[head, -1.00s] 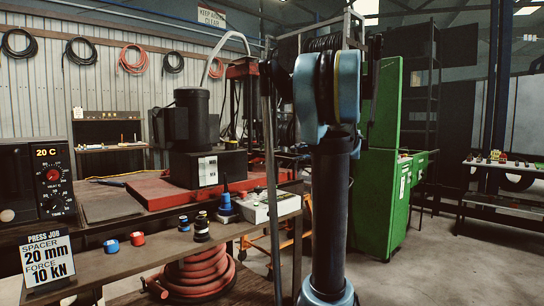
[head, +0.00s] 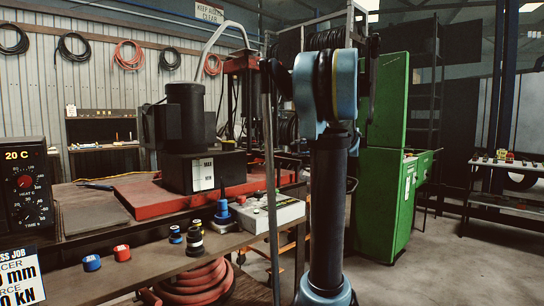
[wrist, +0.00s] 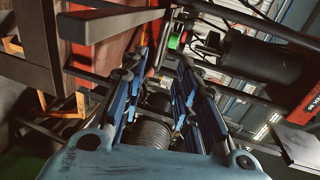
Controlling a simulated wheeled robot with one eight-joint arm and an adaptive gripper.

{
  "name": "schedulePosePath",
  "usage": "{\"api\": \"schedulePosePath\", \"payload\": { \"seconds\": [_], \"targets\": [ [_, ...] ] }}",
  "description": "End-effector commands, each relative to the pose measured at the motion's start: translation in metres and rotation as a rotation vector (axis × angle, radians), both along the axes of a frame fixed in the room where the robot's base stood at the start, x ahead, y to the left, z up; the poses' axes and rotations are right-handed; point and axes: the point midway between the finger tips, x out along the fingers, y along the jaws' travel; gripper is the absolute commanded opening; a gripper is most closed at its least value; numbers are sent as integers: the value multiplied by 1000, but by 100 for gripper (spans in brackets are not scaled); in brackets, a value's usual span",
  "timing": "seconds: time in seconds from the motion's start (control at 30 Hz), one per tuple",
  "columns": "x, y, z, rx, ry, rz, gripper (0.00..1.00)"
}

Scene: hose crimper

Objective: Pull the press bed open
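My gripper (wrist: 163,62) shows in the wrist view with its two blue fingers apart and nothing clearly held between them. In the head view the gripper cannot be made out; my arm stands at the middle. A red press-like frame (head: 243,64) rises behind the bench, left of my arm and partly hidden by it. In the wrist view a grey bar (wrist: 112,23) crosses the upper left, in front of a red panel (wrist: 112,58), apart from the fingers. I cannot tell which part is the press bed or whether it is open.
A black motor unit (head: 186,115) sits on a red plate (head: 143,203) on the bench. Blue, red and yellow-black pieces lie on the front shelf (head: 150,262), beside a pale control box (head: 270,213). A green cabinet (head: 382,190) stands right.

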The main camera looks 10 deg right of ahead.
Motion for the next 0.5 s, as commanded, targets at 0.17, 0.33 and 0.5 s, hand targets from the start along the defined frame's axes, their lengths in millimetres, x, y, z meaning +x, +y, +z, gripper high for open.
{"api": "schedulePosePath", "payload": {
  "seconds": [0.17,0.33,0.5],
  "targets": [
    [20,20,-5,0,0,10,29],
    [44,39,-11,0,0,11,29],
    [67,57,-18,0,0,12,29]
  ]
}}
